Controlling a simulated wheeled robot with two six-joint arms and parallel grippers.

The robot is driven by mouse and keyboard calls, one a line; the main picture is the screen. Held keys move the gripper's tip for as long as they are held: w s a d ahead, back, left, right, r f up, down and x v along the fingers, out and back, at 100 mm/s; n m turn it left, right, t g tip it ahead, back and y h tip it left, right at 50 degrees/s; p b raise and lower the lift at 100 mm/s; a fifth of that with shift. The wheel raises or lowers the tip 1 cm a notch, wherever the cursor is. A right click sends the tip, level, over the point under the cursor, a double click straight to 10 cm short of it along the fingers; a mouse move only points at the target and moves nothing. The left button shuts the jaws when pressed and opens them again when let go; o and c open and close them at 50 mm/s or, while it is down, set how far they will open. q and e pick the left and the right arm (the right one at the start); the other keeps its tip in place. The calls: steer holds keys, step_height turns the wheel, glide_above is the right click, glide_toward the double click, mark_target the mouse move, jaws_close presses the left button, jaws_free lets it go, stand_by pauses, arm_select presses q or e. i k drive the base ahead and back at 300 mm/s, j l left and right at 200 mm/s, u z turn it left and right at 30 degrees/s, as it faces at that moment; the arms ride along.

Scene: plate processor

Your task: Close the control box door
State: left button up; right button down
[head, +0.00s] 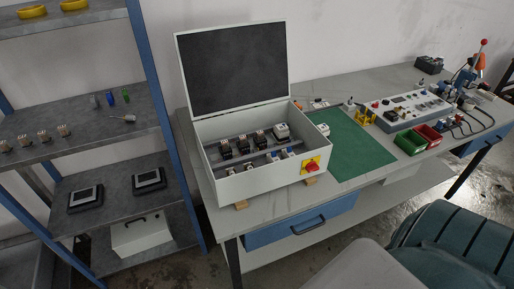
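The control box (256,185) is a pale grey case on the left part of the workbench, resting on small wooden blocks. Its door (235,68) is open and stands upright at the back of the box, dark inside face toward me, with a light rim. Inside the box several dark and light components sit on rails. A red knob on a yellow plate (312,166) is on the front right of the box. Neither of my grippers is in the head view.
A green mat (352,148) lies right of the box. A grey control panel (410,109), a green bin (409,144) and a red bin (428,135) stand further right. A blue-posted shelf (110,155) is on the left. A dark green padded object (455,240) fills the lower right corner.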

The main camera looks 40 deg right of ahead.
mark_target(237, 68)
steer(key=i+z, duration=0.15)
steer(key=z, duration=1.35)
